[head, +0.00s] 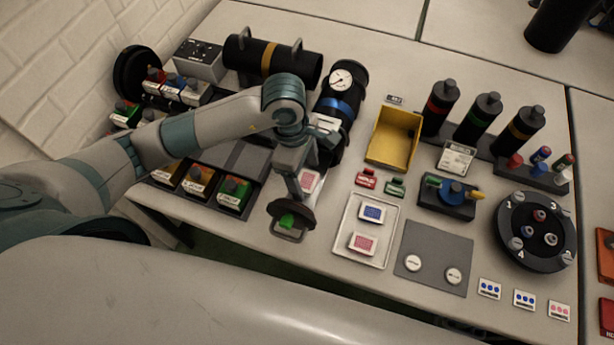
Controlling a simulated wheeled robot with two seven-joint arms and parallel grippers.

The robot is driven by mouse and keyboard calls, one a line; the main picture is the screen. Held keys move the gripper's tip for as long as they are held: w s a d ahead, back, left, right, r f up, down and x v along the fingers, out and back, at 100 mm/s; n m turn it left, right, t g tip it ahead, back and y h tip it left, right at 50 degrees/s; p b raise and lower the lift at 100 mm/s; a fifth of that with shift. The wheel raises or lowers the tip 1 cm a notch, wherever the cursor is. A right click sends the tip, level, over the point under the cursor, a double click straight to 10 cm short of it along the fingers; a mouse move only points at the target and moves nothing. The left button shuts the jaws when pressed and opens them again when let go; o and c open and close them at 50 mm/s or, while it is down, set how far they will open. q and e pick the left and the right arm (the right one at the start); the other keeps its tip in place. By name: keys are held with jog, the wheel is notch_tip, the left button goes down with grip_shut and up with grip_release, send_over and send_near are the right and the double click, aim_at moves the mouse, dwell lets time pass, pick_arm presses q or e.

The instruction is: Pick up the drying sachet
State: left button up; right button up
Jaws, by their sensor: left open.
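Two small sachet-like packets lie apart in a white tray (342,232): a blue-marked packet (372,213) at the back and a pink-marked packet (363,243) in front. Another white and pink packet (311,180) shows just right of my left gripper, partly hidden by it. I cannot tell which is the drying sachet. My left gripper (296,188) points down, open, left of the tray. Its fingertips are hard to make out above a dark round piece (291,214) with a green part. I cannot tell whether they touch it. My right gripper is not in view.
A yellow bin (394,138) is behind the tray. A grey mat (433,258) with two white discs and a numbered round holder (537,231) are to the right. Three dark bottles (483,117) stand at the back.

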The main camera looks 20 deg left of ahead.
pick_arm(q)
jog(key=shift+f, duration=0.35)
jog(key=shift+c, duration=0.4)
jog(key=c, duration=1)
jog(key=shift+r, duration=0.1)
jog(key=shift+c, duration=0.2)
